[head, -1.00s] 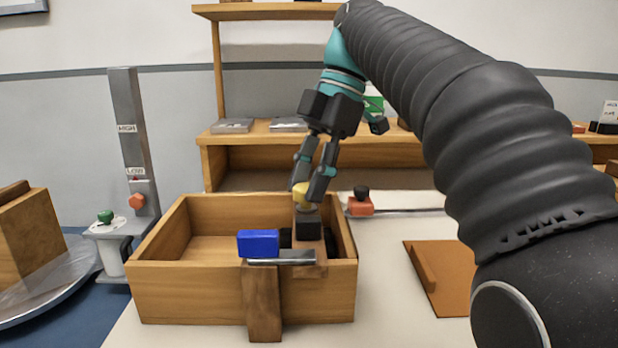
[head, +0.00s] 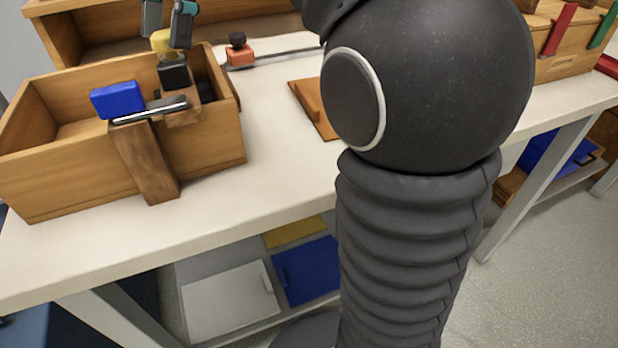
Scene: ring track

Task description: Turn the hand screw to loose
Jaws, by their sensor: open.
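The hand screw appears to be the yellow knob (head: 162,43) on top of a black block (head: 174,72), at the right end of the open wooden box (head: 212,142). My gripper (head: 168,30) is at the top edge of the head view, with only its fingers showing. Its fingers are open and apart, pointing down at the yellow knob. One fingertip overlaps the knob's right side in the picture; I cannot tell whether it touches. The rest of the gripper is out of the frame.
A blue block (head: 117,99) and a metal bar (head: 150,110) are at the box's front rim, above a wooden lever (head: 146,162). An orange slider with a black knob (head: 239,51) stands behind. An orange-brown board (head: 316,107) lies right. The white tabletop (head: 268,150) is clear in front.

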